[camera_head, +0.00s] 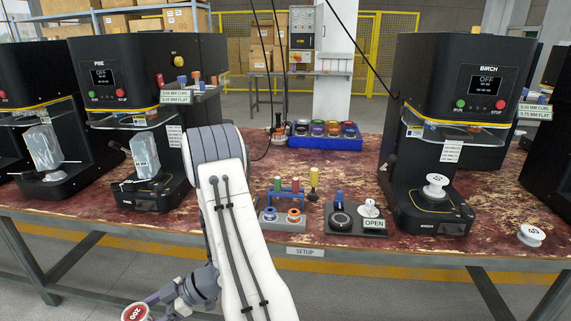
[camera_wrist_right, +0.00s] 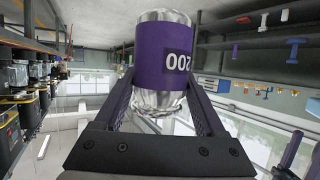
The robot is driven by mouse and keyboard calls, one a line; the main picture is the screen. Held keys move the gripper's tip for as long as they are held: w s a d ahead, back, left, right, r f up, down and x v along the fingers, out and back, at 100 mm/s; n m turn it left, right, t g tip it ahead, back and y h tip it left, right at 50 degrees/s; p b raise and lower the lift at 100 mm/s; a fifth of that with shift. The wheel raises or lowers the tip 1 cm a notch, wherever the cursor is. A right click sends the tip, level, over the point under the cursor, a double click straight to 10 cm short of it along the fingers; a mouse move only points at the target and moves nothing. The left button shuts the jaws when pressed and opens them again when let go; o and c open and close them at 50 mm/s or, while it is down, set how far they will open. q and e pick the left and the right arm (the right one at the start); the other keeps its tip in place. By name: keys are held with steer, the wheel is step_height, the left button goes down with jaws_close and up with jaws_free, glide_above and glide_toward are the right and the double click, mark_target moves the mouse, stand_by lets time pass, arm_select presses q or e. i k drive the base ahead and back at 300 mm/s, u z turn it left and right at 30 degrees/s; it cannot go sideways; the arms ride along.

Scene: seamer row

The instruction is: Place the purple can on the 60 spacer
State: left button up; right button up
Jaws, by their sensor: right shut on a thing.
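The purple can, marked 200, (camera_wrist_right: 163,62) has silver ends and sits between the fingers of my right gripper (camera_wrist_right: 160,112) in the right wrist view. My right gripper is shut on it. A white spool-shaped spacer (camera_head: 437,187) stands on the Birch seamer's plate. Another white spacer (camera_head: 530,235) lies on the bench at the right. Their numbers are too small to read surely. My left gripper is out of view.
The Birch seamer (camera_head: 465,85) has an open working space below its head. An OPEN-marked fixture (camera_head: 350,222), a small rack (camera_head: 287,193) and a blue bin (camera_head: 322,143) stand on the bench (camera_head: 330,255).

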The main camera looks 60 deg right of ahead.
mark_target(438, 178)
steer(key=i, duration=1.1)
steer(key=z, duration=2.9)
